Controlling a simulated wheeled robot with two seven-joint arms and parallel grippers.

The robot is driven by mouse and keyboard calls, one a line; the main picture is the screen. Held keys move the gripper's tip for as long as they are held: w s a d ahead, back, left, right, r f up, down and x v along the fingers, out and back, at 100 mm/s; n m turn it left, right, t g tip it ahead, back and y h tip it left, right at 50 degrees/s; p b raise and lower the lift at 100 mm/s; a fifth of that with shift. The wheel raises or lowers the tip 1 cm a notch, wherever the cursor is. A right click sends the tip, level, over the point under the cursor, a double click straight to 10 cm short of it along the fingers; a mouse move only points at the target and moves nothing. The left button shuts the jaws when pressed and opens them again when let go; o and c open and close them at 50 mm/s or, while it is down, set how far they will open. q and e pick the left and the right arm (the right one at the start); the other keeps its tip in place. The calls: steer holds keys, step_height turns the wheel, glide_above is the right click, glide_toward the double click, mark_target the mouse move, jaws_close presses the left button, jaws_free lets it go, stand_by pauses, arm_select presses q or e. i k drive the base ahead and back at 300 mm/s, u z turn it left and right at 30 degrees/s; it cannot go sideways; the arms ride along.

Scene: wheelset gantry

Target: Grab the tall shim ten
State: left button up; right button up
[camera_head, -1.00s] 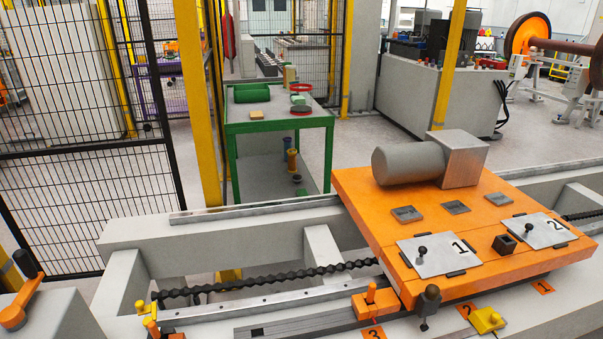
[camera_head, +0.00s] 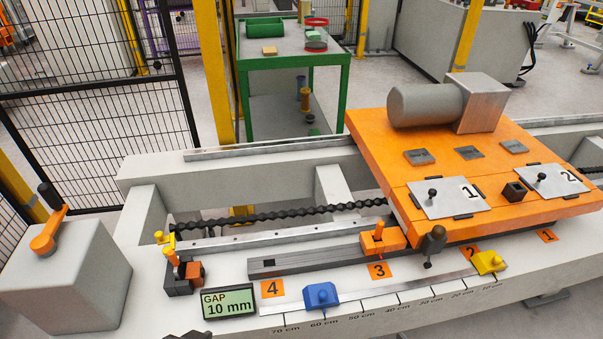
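I cannot pick out a tall shim marked ten for sure; no shim label is readable. Three small grey pieces, such as the left one (camera_head: 419,157), lie flat on the orange carriage (camera_head: 375,140). In front of them are metal plates marked 1 (camera_head: 445,199) and 2 (camera_head: 545,182), each with a black knob. A small dark square block (camera_head: 514,191) stands between the plates. A display (camera_head: 229,303) reads "GAP 10 mm". Neither gripper can be made out; a dark shape at the bottom edge is too cut off to identify.
A blue block (camera_head: 320,296) and a yellow block (camera_head: 489,262) sit along the scale on the beam. An orange-handled clamp (camera_head: 381,239) stands by the carriage. A grey box with an orange lever (camera_head: 49,232) is at left. A green table (camera_head: 290,57) stands behind.

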mark_target(179, 270)
steer(key=u, duration=1.15)
